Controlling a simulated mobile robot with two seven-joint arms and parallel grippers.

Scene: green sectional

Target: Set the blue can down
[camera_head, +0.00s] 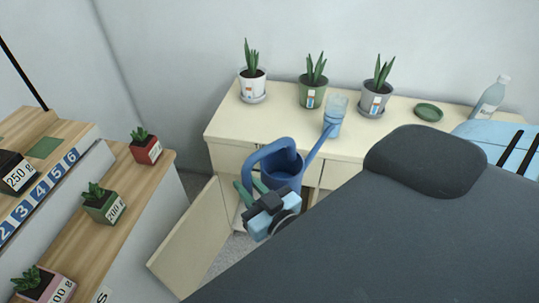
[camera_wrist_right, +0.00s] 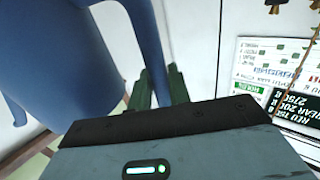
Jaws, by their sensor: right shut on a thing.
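The blue can (camera_head: 281,172) is a watering can with a large looped handle at its left and a long spout reaching up to the right. It appears in front of the cream cabinet in the head view, its spout tip overlapping the cabinet top. My right gripper (camera_head: 250,190) is shut on the can at its handle side; the exact grip is partly hidden. In the right wrist view the can (camera_wrist_right: 75,50) fills the upper left, close to the green fingers (camera_wrist_right: 158,88). My left gripper is not in view.
The cream cabinet (camera_head: 285,119) carries three potted plants, a green saucer (camera_head: 429,112) and a clear bottle (camera_head: 490,100). Its top is clear at the front left. A cabinet door (camera_head: 190,240) stands open. Wooden shelves (camera_head: 75,235) with small weight-labelled pots are at left.

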